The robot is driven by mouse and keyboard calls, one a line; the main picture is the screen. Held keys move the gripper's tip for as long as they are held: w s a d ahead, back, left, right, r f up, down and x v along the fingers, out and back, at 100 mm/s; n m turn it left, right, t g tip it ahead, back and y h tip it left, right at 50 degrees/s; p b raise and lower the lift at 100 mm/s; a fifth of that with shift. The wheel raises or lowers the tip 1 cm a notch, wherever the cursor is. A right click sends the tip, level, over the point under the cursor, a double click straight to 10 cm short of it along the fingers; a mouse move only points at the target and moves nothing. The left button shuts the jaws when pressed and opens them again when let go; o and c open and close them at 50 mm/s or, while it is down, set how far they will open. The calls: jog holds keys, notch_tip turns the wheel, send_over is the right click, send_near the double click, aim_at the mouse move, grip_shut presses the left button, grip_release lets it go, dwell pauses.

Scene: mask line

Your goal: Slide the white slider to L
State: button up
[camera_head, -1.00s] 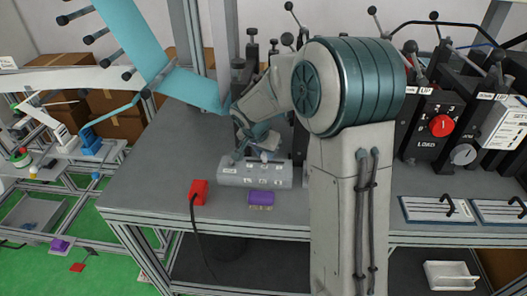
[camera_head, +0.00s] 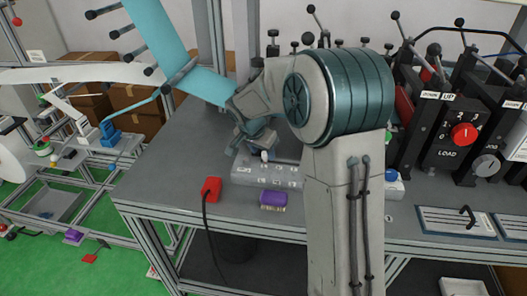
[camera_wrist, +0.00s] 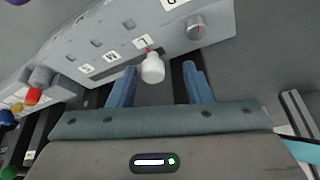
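The white slider (camera_wrist: 152,67) is a rounded knob on a grey control box (camera_wrist: 190,48). In the wrist view it stands at the right end of a dark slot, beside a label that looks like L (camera_wrist: 142,42). Two more labels lie to its left along the slot. My gripper (camera_wrist: 158,75) is open, with one blue finger on each side of the slider and a gap on both sides. In the head view the slider (camera_head: 264,155) shows as a small white spot on the box (camera_head: 258,176), just below my gripper (camera_head: 249,145).
A red box (camera_head: 211,190) with a black cable and a purple block (camera_head: 273,199) sit in front of the control box. A black LOAD panel (camera_head: 454,138) stands to the right. A red knob (camera_wrist: 34,95) is at the left in the wrist view.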

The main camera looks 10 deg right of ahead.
jog(key=shift+d, duration=0.15)
jog(key=shift+r, duration=0.2)
jog(key=v, duration=1.3)
jog(key=shift+a+r+b, duration=0.15)
jog(key=shift+a+b, duration=0.1)
jog(key=shift+b, duration=0.05)
jog(key=shift+s, duration=0.2)
jog(key=s+d+f+n+y, duration=0.1)
jog(key=s+f+n, duration=0.1)
jog(key=s, duration=0.6)
jog(key=s+d+f+n+y, duration=0.1)
jog(key=s+n, duration=0.3)
jog(key=s, duration=0.5)
jog(key=s+d+f+n+y, duration=0.1)
jog(key=s+f+n, duration=0.1)
jog(key=s, duration=0.6)
jog(key=shift+s+d+f+n+p, duration=0.25)
jog(key=shift+d+f+n+p, duration=0.2)
jog(key=shift+f, duration=0.15)
jog(key=shift+c, duration=0.4)
